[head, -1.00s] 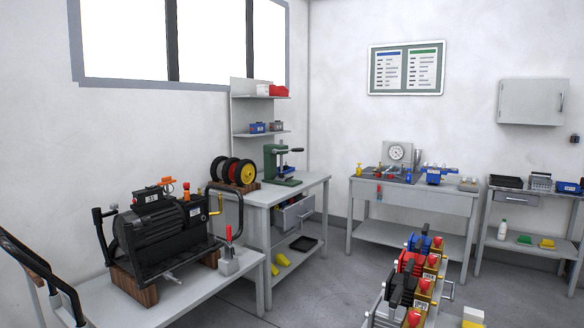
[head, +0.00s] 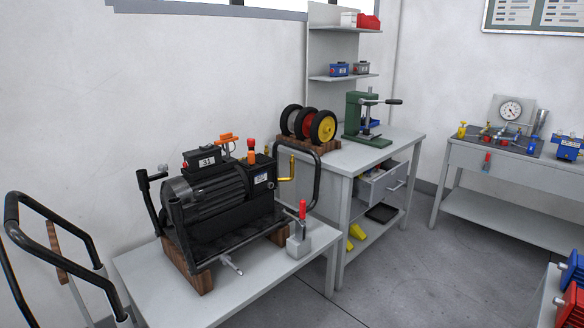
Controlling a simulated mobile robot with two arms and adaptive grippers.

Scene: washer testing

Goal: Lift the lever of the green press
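The green press (head: 355,116) stands upright on the grey workbench (head: 408,142) against the back wall, right of a row of wheels. Its lever (head: 388,101) sticks out to the right near the top, roughly level, with a dark grip at its end. Neither of my grippers shows in the head view.
A black motor unit (head: 220,195) rests on wooden blocks on a low grey table (head: 190,304) in front. A clamp (head: 299,235) with a red handle stands beside it. The bench drawer (head: 383,185) is partly open. Black tubular handles (head: 50,225) show at left. Grey floor (head: 420,270) is clear at centre right.

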